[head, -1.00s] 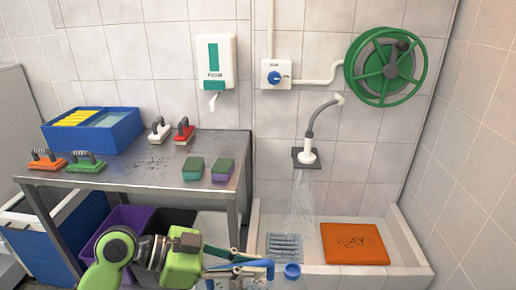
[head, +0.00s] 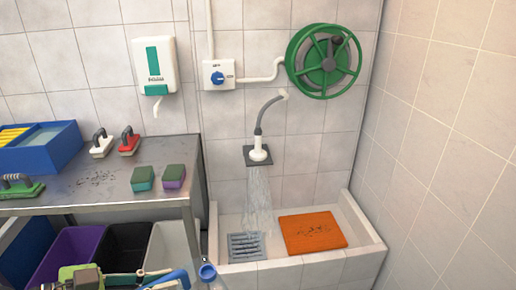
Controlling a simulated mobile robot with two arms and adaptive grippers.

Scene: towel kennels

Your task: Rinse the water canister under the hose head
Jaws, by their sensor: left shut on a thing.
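The hose head (head: 259,150) is white on a grey hose in a dark wall bracket, and water runs from it down into the basin. The water canister (head: 208,272) shows at the bottom edge as a blue cap with a clear part below it; the rest is cut off by the frame. A blue bar, perhaps its handle, is beside it. My left gripper (head: 160,279) is shut on the canister, low in front of the basin and left of the water stream. The canister is apart from the water. My right gripper is not in view.
The low-walled basin (head: 367,257) has a drain grate (head: 246,246) and an orange mat (head: 312,233). A metal table (head: 100,190) with sponges, brushes and a blue tray (head: 40,150) is on the left, with bins below. A green hose reel (head: 324,60) hangs above.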

